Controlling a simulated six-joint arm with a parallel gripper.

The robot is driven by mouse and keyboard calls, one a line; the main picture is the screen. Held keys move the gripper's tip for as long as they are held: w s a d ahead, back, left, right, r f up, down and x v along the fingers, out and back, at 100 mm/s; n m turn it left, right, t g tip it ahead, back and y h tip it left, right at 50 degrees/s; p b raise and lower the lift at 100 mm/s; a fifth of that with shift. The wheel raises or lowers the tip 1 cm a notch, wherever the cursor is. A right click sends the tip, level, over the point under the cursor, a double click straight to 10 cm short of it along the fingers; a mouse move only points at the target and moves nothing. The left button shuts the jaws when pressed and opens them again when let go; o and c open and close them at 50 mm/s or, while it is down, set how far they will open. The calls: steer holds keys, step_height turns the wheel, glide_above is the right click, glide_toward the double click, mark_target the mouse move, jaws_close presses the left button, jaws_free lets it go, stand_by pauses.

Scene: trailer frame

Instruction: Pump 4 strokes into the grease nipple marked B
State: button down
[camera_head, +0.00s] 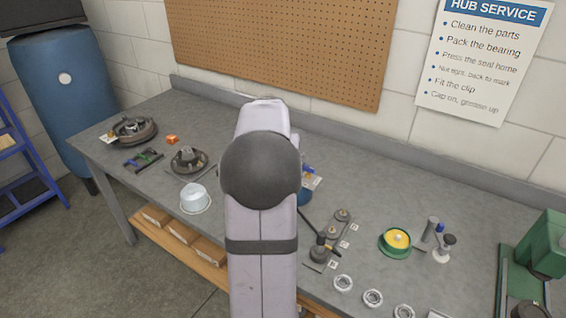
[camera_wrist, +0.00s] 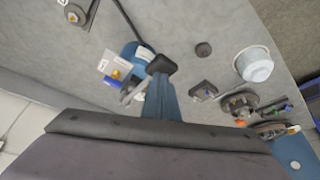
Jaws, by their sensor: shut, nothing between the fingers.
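My gripper (camera_wrist: 162,68) shows in the wrist view as blue fingers with black tips, shut and empty. It is beside a blue cylinder (camera_wrist: 135,55), apparently the grease pump, with a silvery lever-like part (camera_wrist: 131,92) next to it. In the head view my arm hides the gripper and most of the pump (camera_head: 305,196). A dark hose (camera_head: 309,220) runs from the pump toward a grey plate (camera_head: 335,232) with round fittings. A dark coupler (camera_head: 319,250) stands at the plate's near fitting. Small white cards lie beside the fittings; their letters are too small to read.
A white tub (camera_head: 195,197), hub parts (camera_head: 188,160) and a bearing assembly (camera_head: 133,129) are on the left of the bench. A pegboard wall (camera_head: 275,45) stands behind.

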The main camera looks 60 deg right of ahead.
steer(key=shift+f, duration=0.15)
steer(key=shift+f+b, duration=0.8)
steer(key=shift+f, duration=0.45)
steer(key=shift+f, duration=0.3)
steer(key=shift+r, duration=0.2)
steer(key=r+p, duration=0.3)
steer(key=d+r+p, duration=0.1)
steer(key=r+p, duration=0.2)
steer(key=shift+d, duration=0.15)
stand_by(0.8)
